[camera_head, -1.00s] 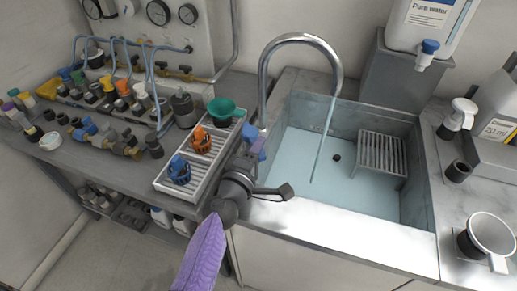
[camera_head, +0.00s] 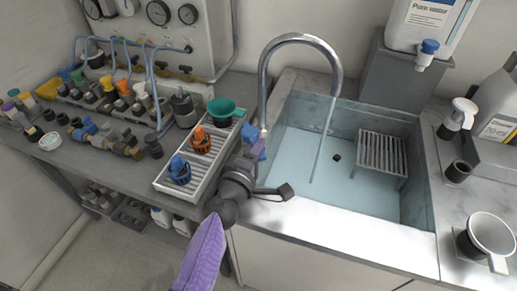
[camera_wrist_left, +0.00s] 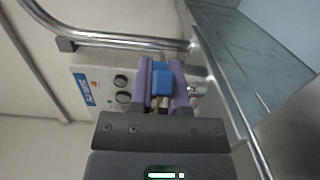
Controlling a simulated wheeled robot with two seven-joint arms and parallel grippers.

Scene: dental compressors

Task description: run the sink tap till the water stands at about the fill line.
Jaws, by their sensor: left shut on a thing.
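The curved metal tap (camera_head: 300,38) stands at the sink's back left corner. A thin stream of water (camera_head: 322,140) falls from its spout into the sink (camera_head: 425,215). Pale blue water (camera_head: 300,165) covers the sink floor around the drain. I cannot make out a fill line on the walls. My left gripper (camera_head: 256,146) is at the sink's left edge, by the tap's base. In the left wrist view its purple fingers (camera_wrist_left: 162,88) are shut on a blue tap handle (camera_wrist_left: 162,78). My right gripper is not in view.
A grey rack (camera_head: 382,153) stands in the sink's right part. A white drip tray (camera_head: 200,165) with blue and orange parts and a green cup (camera_head: 221,109) lies left of my gripper. A metal jug (camera_head: 490,235) stands on the right counter.

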